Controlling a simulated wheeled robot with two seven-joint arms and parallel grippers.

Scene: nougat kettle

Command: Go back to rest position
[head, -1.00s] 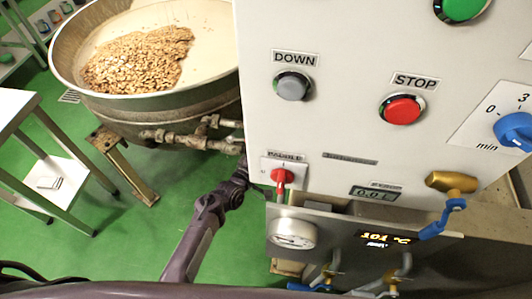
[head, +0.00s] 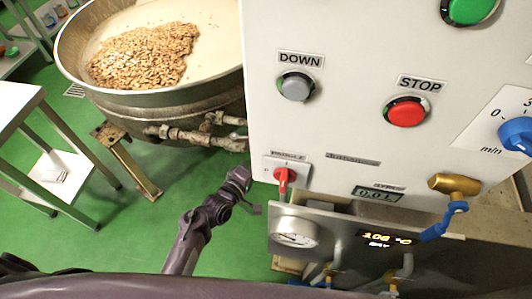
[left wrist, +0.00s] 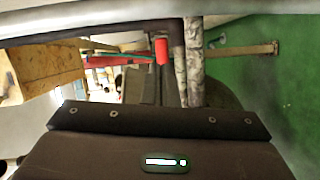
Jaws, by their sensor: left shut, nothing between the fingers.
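My left gripper (head: 252,208) is shut and empty in the head view, over the green floor, left of the control panel (head: 340,120). It is apart from the red paddle switch (head: 284,178) at the panel's lower left. The kettle (head: 160,98) stands behind at the upper left, with a heap of nuts (head: 145,55) on pale mass inside. My right gripper is not in view.
A gauge (head: 295,232) and a temperature display (head: 388,238) sit below the panel. A brass valve with a blue handle (head: 441,222) sticks out at right. Pipes (head: 180,134) run under the kettle. A white table (head: 14,110) stands at left, with open green floor between.

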